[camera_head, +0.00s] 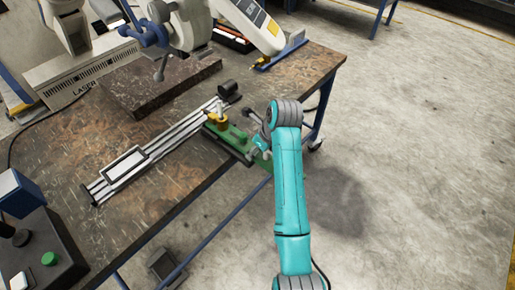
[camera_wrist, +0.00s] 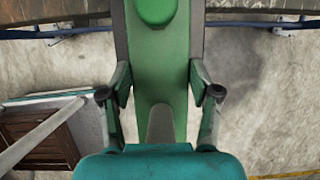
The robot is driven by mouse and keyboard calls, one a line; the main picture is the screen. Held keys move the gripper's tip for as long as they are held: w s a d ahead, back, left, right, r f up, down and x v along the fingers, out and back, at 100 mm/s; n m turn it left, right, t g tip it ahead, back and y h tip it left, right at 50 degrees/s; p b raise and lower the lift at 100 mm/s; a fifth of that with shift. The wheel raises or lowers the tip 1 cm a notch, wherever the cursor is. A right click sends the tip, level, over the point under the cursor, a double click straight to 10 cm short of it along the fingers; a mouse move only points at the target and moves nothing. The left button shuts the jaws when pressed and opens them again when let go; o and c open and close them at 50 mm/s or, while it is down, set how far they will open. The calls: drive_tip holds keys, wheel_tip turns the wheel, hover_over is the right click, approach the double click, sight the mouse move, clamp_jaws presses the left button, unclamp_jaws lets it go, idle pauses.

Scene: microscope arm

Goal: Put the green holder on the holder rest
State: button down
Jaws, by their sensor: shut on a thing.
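The green holder (camera_head: 230,134) is a long green piece with a yellow part at its far end. In the head view it lies near the table's front edge, beside the metal rail. My gripper (camera_head: 260,146) is at its near end, at the end of my teal arm. In the wrist view the green holder (camera_wrist: 160,75) runs up the middle between the two fingers, and my gripper (camera_wrist: 160,92) is shut on it from both sides. I cannot tell whether the holder touches the table or rail. I cannot identify the holder rest for certain.
A silver rail (camera_head: 170,148) with a white-framed plate (camera_head: 124,164) lies along the table (camera_head: 65,160). A dark stone block (camera_head: 158,84) and a white machine arm (camera_head: 250,22) stand behind. A control box with a green button (camera_head: 49,258) is at lower left. The floor at right is clear.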

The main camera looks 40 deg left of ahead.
drive_tip(key=shift+c, duration=1.2)
unclamp_jaws()
drive_tip(key=v, duration=1.2)
drive_tip(key=shift+a, duration=0.1)
